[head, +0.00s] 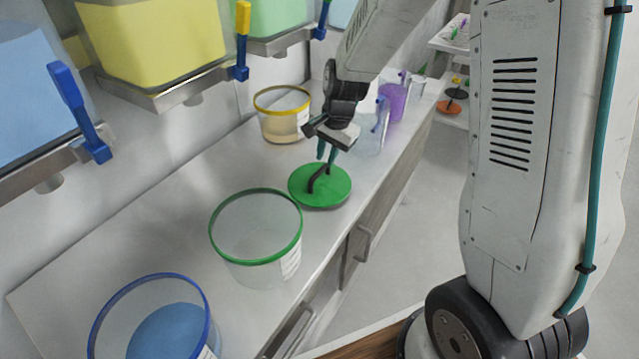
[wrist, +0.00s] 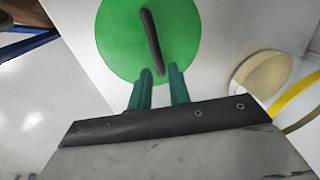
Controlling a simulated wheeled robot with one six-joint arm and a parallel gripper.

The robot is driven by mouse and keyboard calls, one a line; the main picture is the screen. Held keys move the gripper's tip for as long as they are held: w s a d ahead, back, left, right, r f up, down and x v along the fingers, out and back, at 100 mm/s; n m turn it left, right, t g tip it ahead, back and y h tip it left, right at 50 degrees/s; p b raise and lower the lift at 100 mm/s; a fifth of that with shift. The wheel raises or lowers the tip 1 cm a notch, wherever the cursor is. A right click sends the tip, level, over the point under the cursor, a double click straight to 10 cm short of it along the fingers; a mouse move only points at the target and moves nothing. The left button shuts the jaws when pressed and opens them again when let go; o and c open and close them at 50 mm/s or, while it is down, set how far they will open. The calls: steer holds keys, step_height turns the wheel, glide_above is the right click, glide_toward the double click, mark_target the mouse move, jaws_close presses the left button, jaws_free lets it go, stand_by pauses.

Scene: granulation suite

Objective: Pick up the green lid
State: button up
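The green lid (head: 335,196) lies on the white counter beyond the clear green-rimmed tub (head: 255,226). A dark, slightly curved bar handle crosses the lid. The lid also shows in the wrist view (wrist: 113,42), with its handle (wrist: 150,35) running toward my fingers. My gripper (head: 328,157) points down over the lid. In the wrist view, my gripper's two teal fingertips (wrist: 160,71) are apart, one on each side of the handle's near end. A gap shows between the fingers. I cannot tell whether they touch the handle.
A yellow-rimmed tub (head: 283,117) stands behind the lid, and a blue-rimmed tub (head: 160,320) with blue contents stands at the front. Purple containers (head: 392,101) stand at the far right. Yellow (head: 155,40) and blue (head: 35,100) hoppers with valve handles overhang the counter's left side.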

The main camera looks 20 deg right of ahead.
mark_target(323, 167)
steer(key=f, duration=0.3)
steer(key=a+f, duration=0.1)
steer(key=f, duration=0.1)
steer(key=shift+w+f, duration=0.15)
steer(key=shift+w, duration=0.05)
steer(key=shift+c, duration=0.3)
jaws_close()
